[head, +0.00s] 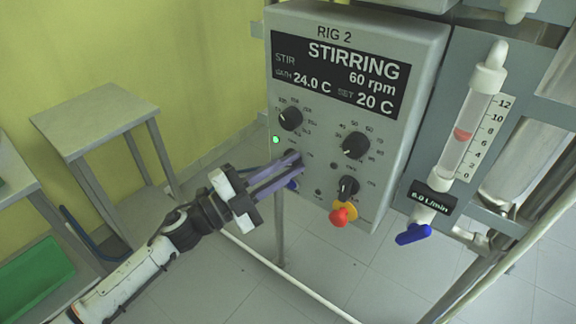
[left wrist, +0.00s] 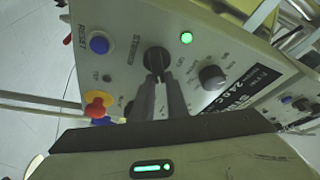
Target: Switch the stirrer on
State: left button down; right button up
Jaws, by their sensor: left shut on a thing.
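The grey RIG 2 control box (head: 425,60) faces me. Its display (head: 335,75) reads STIRRING, 60 rpm, 24.0 C and SET 20 C. My left gripper (head: 296,162) reaches in from the left with its fingers together at a knob low on the panel's left side. In the left wrist view my left gripper (left wrist: 160,84) is shut on this dark stirrer knob (left wrist: 155,58), and its tips hide part of it. A green lamp (head: 276,140) glows just above the knob; the lamp also shows in the left wrist view (left wrist: 186,38). My right gripper is not in view.
Other black knobs (head: 290,118), (head: 356,145) and (head: 348,187) sit close by. A red stop button (head: 343,216) on yellow is lower right. A blue RESET button (left wrist: 99,45) is beside the held knob. A flowmeter (head: 470,120) stands right; a grey table (head: 90,120) stands left.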

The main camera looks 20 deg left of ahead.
pick_arm(q)
jog(key=c, duration=1.7)
grip_release()
jog(key=shift+w+a+f, duration=0.25)
jog(key=shift+a+f, duration=0.1)
jog(key=shift+a, duration=0.15)
jog(key=shift+c, duration=0.2)
jog(key=shift+d+r, duration=0.1)
jog(key=shift+d, duration=0.05)
jog(key=b+v, duration=0.1)
jog(key=v, duration=0.9)
jog(key=shift+s, duration=0.2)
jog(key=s+f+n+y, duration=0.3)
jog(key=f+n+y, duration=0.2)
jog(key=f+n, duration=0.25)
jog(key=s+f+n+y, duration=0.2)
jog(key=f+n+y, duration=0.35)
jog(key=f, duration=0.35)
jog(key=s+d+f+n+g, duration=0.2)
jog(key=s+d+f+g, duration=0.1)
jog(key=s+f, duration=0.3)
jog(key=s+d+f+n+g, duration=0.2)
jog(key=s+f+n+g, duration=0.1)
jog(key=s+f, duration=0.2)
jog(key=shift+s+d+f+g, duration=0.35)
jog(key=shift+s+d+g, duration=0.05)
jog(key=shift+s, duration=0.45)
